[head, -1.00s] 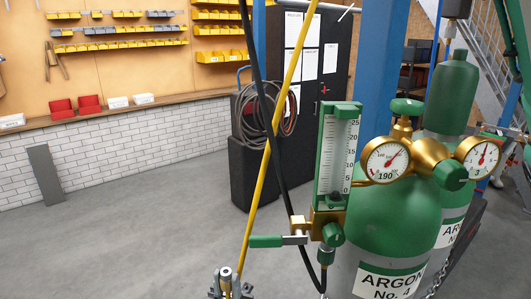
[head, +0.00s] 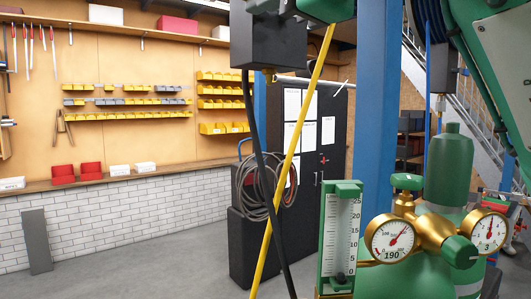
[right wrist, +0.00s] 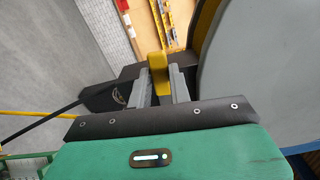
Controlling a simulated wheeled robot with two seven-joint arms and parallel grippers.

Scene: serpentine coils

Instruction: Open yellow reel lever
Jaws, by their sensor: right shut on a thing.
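The yellow lever (right wrist: 158,68) stands upright in the right wrist view, beside a large grey rounded reel side (right wrist: 270,70) on the right. My right gripper (right wrist: 160,86) has its two grey fingers shut on the lever, one finger on each side. The lever's lower end is hidden by the fingers and the dark palm. In the head view a yellow hose (head: 290,165) slants from the top middle to the bottom edge. The reel and its lever do not show there. My left gripper is out of view.
A dark box (head: 268,38) hangs with a black hose at the top. A blue post (head: 376,110) stands behind the flowmeter (head: 340,235), pressure gauges (head: 390,240) and green gas cylinders (head: 448,175). A black cabinet (head: 330,105) is behind.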

